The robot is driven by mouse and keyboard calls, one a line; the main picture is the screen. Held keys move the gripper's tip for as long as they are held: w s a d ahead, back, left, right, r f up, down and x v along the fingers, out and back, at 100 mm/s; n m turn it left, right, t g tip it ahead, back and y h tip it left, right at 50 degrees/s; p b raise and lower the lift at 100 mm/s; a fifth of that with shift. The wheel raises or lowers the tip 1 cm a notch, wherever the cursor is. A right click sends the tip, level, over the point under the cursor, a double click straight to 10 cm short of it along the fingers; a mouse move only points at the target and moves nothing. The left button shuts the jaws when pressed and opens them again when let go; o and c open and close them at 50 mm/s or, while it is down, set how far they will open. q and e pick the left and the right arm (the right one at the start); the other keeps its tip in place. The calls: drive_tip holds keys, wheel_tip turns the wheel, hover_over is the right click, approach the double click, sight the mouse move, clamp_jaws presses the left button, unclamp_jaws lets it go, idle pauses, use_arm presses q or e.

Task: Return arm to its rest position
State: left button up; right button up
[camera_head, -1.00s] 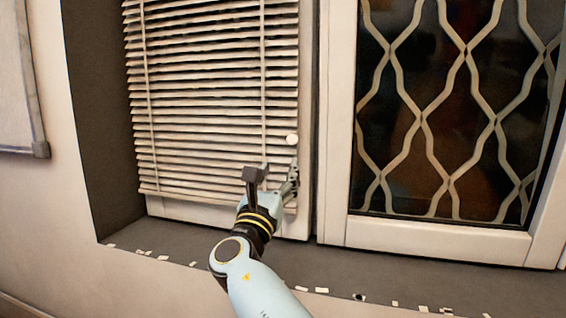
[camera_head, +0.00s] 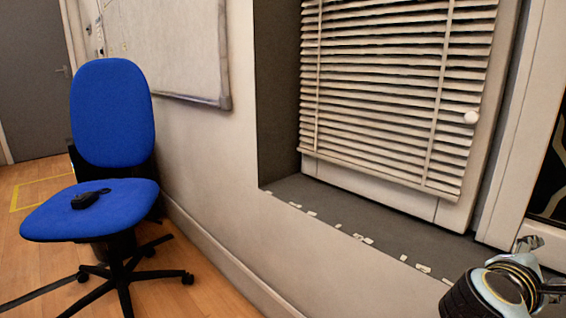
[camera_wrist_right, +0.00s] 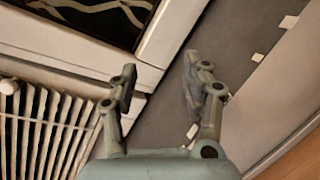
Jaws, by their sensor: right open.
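My right gripper (camera_wrist_right: 160,88) is open and empty in the right wrist view, its two fingers apart with the grey window sill (camera_wrist_right: 172,105) behind them. In the head view my right arm is at the lower right corner, where the gripper (camera_head: 530,243) is only partly seen in front of the wall and window frame. Nothing is held between the fingers. My left gripper is not in view.
A blue office chair (camera_head: 113,115) with a small black object (camera_head: 88,200) on its seat stands at the left. White blinds (camera_head: 395,90) hang in the window recess. A whiteboard (camera_head: 175,45) is on the wall. Wooden floor is clear beside the chair.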

drive_tip(key=s+a+f+m+g+y, duration=0.3)
drive_tip(key=s+f+m+y, duration=0.4)
drive_tip(key=s, duration=0.5)
drive_tip(key=s+a+f+m+g+y, duration=0.2)
drive_tip(key=s+a+m+y, duration=0.3)
drive_tip(key=s+a, duration=0.6)
drive_tip(key=s+d+f+y+p, duration=0.1)
drive_tip(key=s+f+p, duration=0.1)
drive_tip(key=f, duration=0.8)
drive_tip(key=s+d+f+p, duration=0.1)
drive_tip(key=f+p, duration=0.1)
drive_tip(key=f, duration=0.8)
drive_tip(key=s+f+p, duration=0.1)
drive_tip(key=s+f, duration=0.5)
drive_tip(key=s, duration=0.3)
drive_tip(key=s+d+f+g+p, duration=0.1)
drive_tip(key=s+f+p, duration=0.1)
drive_tip(key=s+f, duration=0.4)
drive_tip(key=s, duration=0.3)
drive_tip(key=shift+s+d+f+g, duration=0.2)
drive_tip(key=shift+g, duration=0.1)
